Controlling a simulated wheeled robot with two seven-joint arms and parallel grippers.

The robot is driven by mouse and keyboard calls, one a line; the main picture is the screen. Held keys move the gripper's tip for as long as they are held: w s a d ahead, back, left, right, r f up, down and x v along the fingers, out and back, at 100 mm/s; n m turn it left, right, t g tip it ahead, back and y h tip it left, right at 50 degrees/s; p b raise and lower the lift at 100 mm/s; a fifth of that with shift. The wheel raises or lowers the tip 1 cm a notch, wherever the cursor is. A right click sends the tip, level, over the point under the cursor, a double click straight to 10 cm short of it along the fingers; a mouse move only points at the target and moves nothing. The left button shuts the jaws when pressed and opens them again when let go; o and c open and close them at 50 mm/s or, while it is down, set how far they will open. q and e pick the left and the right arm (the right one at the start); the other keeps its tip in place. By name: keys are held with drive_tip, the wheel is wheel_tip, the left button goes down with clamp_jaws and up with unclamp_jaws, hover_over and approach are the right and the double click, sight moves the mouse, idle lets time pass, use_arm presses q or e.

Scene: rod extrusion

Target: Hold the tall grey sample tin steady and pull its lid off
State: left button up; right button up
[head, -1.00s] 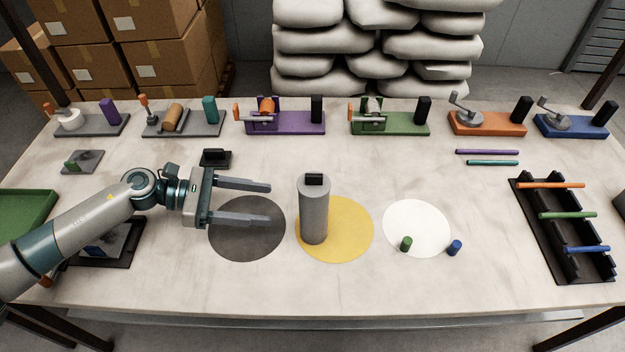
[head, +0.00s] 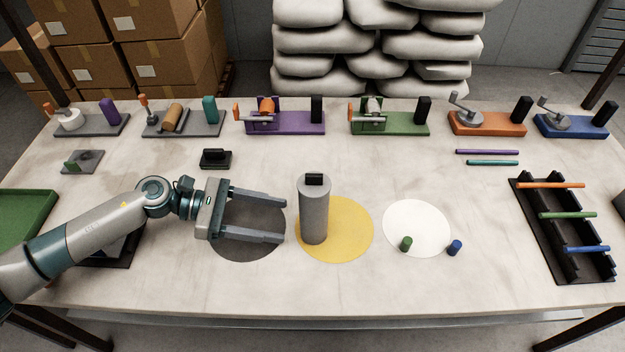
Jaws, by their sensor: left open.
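The tall grey sample tin (head: 314,215) stands upright on the yellow disc (head: 352,232), near its left side. Its lid (head: 314,186) is on top, with a black block-shaped handle (head: 314,178). My left gripper (head: 283,220) is open and empty, over the dark grey disc (head: 240,251). Its two fingers point right toward the tin, with the fingertips a short way left of it and apart from it. My right gripper is not in view.
A black rack (head: 560,255) with coloured rods stands far right. Several crank devices line the back.

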sight(308, 225)
use_arm(q)
drive_tip(key=shift+x, duration=4.25)
drive_tip(key=c, duration=0.7)
drive_tip(key=shift+o, duration=0.2)
